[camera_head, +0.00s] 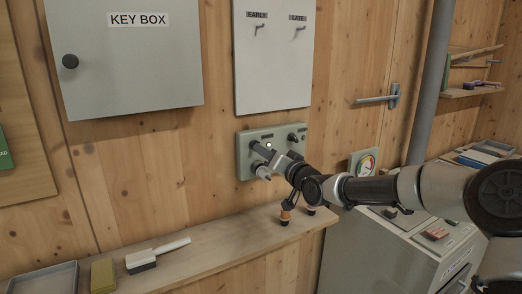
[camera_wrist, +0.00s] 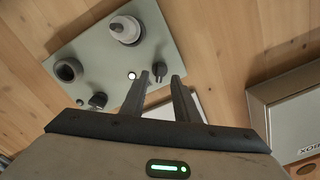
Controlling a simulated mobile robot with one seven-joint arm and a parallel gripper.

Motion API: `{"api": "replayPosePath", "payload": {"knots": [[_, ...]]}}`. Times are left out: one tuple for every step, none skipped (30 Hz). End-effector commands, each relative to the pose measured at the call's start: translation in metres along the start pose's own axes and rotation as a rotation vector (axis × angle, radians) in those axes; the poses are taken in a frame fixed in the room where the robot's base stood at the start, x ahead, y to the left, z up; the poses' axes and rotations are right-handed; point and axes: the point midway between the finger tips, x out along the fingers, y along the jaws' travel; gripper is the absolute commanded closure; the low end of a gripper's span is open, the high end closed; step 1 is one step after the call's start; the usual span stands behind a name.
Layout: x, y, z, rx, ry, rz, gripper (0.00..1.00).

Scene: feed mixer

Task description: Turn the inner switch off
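A grey-green control panel (camera_head: 243,172) is on the wooden wall; it also fills the upper left of the wrist view (camera_wrist: 110,55). In the wrist view it has two dark rotary switches, one (camera_wrist: 160,70) at my fingertips and one (camera_wrist: 97,101) farther left. A lit white lamp (camera_wrist: 131,75) sits between them. The labels are unreadable, so I cannot tell which switch is the inner one. My gripper (camera_wrist: 160,77) is open, with its fingertips on either side of the nearer switch; contact is unclear.
A key box (camera_head: 120,60) hangs at left and a hook board (camera_head: 272,75) above. Below, a wooden shelf (camera_head: 215,250) holds a brush (camera_head: 155,255).

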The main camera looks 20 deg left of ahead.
Motion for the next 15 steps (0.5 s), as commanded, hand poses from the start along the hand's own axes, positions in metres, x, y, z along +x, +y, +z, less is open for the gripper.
{"api": "replayPosePath", "payload": {"knots": [[0.009, -0.001, 0.001, 0.002, -0.001, -0.001, 0.72], [0.013, -0.001, 0.001, 0.002, -0.001, -0.001, 0.72], [0.018, -0.001, 0.0, 0.002, 0.0, -0.001, 0.72], [0.021, -0.001, 0.0, 0.002, -0.001, -0.001, 0.72], [0.024, -0.001, 0.0, 0.001, -0.001, -0.001, 0.72], [0.027, -0.001, 0.0, 0.0, -0.001, -0.001, 0.72], [0.029, 0.0, 0.0, 0.0, -0.001, 0.0, 0.72], [0.03, 0.0, 0.0, 0.0, 0.0, 0.0, 0.72], [0.032, 0.0, 0.0, 0.0, -0.001, 0.0, 0.72], [0.032, 0.0, 0.001, 0.0, -0.001, 0.0, 0.72], [0.033, 0.0, 0.001, 0.0, -0.001, 0.0, 0.72], [0.033, 0.0, 0.001, 0.0, -0.001, 0.0, 0.72], [0.033, 0.0, 0.001, -0.001, -0.001, 0.0, 0.72], [0.033, 0.0, 0.001, -0.001, -0.001, 0.0, 0.72], [0.033, 0.0, 0.001, -0.001, -0.001, 0.0, 0.72]]}}
